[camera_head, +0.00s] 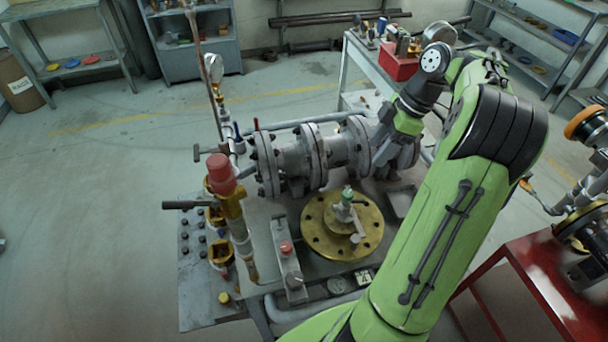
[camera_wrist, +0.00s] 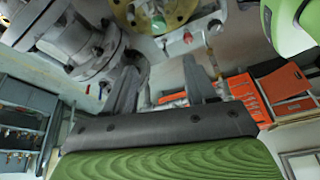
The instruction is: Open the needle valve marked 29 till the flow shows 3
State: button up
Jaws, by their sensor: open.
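No number 29 is legible on any valve. A small green-topped valve fitting (camera_head: 347,197) stands on a round brass flange (camera_head: 316,240); in the wrist view its green part (camera_wrist: 187,38) shows near the top. A red knob (camera_head: 286,247) sits on a narrow metal plate left of the flange. A round gauge (camera_head: 213,66) stands on the pipe at the back left; its reading is too small to tell. My gripper (camera_head: 382,158) is beside the grey flanged pipe, above and behind the brass flange. In the wrist view its jaws (camera_wrist: 162,72) are apart, with nothing between them.
The grey flanged pipe (camera_head: 318,155) crosses behind the brass flange. A brass valve with a red cap (camera_head: 221,172) and dark lever stands left. A red box (camera_head: 399,68) is on the bench behind; a red table (camera_head: 520,290) is at right. Floor at left is clear.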

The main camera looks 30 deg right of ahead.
jog(key=d, duration=0.1)
jog(key=b, duration=0.7)
send_near(348, 193)
jog(key=x, duration=0.8)
jog(key=shift+w+f, duration=0.1)
jog(key=shift+f, duration=0.2)
jog(key=c, duration=1)
jog(key=m+t+b, duration=0.1)
jog(key=m, duration=0.1)
jog(key=m+b, duration=0.1)
jog(key=m, duration=0.1)
jog(key=shift+a+t+h, duration=0.15)
jog(key=shift+t+h, duration=0.25)
jog(key=shift+m, duration=0.5)
